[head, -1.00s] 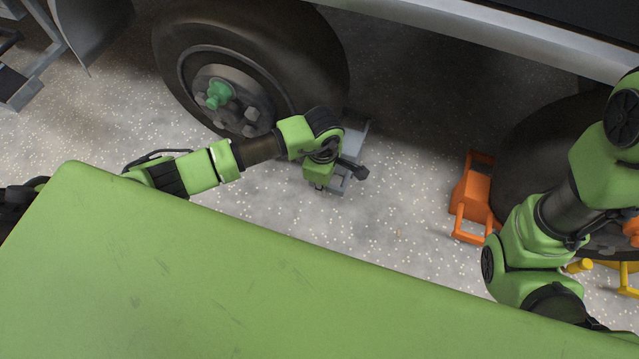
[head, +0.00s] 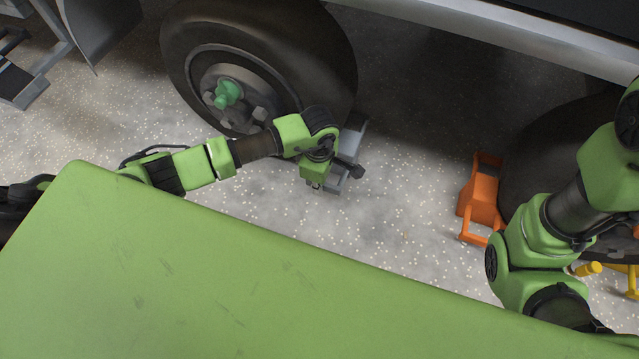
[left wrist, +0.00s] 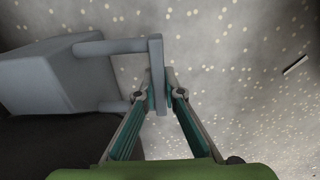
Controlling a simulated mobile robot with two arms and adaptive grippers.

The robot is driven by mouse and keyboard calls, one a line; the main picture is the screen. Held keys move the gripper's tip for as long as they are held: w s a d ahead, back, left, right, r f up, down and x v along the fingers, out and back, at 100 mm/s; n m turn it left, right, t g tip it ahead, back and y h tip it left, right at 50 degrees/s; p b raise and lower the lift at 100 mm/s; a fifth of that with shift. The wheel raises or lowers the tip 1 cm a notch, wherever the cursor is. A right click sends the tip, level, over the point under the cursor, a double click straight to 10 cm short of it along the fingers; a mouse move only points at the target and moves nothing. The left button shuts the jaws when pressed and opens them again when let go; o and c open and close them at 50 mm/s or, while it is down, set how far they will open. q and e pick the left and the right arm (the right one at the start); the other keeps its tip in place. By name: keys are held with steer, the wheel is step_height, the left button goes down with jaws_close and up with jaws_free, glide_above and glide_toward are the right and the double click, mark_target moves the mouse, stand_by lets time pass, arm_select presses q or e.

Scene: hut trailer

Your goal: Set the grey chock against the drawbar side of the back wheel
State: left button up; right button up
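The grey chock (head: 352,142) is on the floor at the right side of the left-hand wheel (head: 335,60), its top part close to the tyre. Its body also shows in the left wrist view (left wrist: 60,78), beside the dark tyre. My left gripper (head: 316,186) is low over the chock's handle end. In the left wrist view its fingers (left wrist: 158,88) close on either side of the chock's handle bar. The arm hides part of the chock, so I cannot tell whether it touches the tyre. My right gripper is out of view; only its arm shows at right.
An orange chock (head: 481,200) stands left of the right-hand wheel (head: 540,145). A yellow chock (head: 632,278) is at the right edge. The trailer's edge (head: 470,30) overhangs the wheels. Speckled floor (head: 400,210) between the chocks is clear.

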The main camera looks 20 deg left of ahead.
arm_select(q)
steer(key=o, duration=0.4)
step_height(320, 180, up, 12)
stand_by(0.5)
